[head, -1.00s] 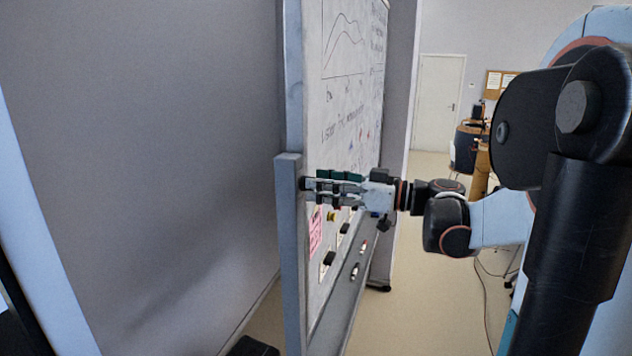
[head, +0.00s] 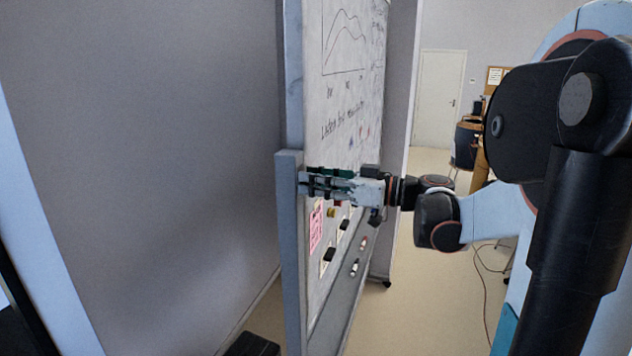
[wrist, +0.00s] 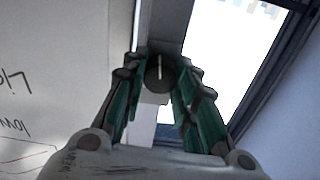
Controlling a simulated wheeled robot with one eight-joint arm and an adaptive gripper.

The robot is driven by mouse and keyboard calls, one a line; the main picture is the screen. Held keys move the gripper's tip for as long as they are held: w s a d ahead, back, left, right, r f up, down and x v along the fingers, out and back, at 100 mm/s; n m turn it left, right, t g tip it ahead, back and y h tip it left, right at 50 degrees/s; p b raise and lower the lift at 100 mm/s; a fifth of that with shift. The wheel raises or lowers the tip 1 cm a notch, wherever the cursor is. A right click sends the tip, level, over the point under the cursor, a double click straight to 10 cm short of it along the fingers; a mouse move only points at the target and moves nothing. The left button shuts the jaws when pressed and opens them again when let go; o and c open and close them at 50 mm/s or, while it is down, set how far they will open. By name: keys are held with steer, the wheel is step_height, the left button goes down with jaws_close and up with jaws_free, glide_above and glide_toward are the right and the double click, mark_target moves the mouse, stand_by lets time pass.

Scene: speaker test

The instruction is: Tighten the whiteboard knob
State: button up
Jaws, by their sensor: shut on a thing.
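The whiteboard knob (wrist: 160,72) is a dark round knob with a pale line across its face, seen in the wrist view between my fingertips. The line stands close to upright in that view. My gripper (wrist: 160,78) is shut on the knob, one green-padded finger on each side. In the head view my gripper (head: 303,183) reaches left to the whiteboard's grey side frame (head: 290,240); the knob itself is hidden there by the fingers. The whiteboard (head: 345,110) stands upright and carries a drawn curve and handwriting.
Pink paper (head: 316,226) and dark magnets hang on the board below my gripper. Markers (head: 355,267) lie on the lower ledge. A wall (head: 150,150) stands close on the left. Open floor (head: 430,290) lies right of the board, with a cable on it.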

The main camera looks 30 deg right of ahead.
steer(key=shift+m, duration=0.3)
steer(key=m+b, duration=0.5)
steer(key=m, duration=1.4)
steer(key=shift+f+m, duration=0.1)
steer(key=shift+m, duration=0.2)
stand_by(0.3)
steer(key=o, duration=1)
steer(key=shift+d, duration=0.1)
steer(key=shift+o, duration=0.2)
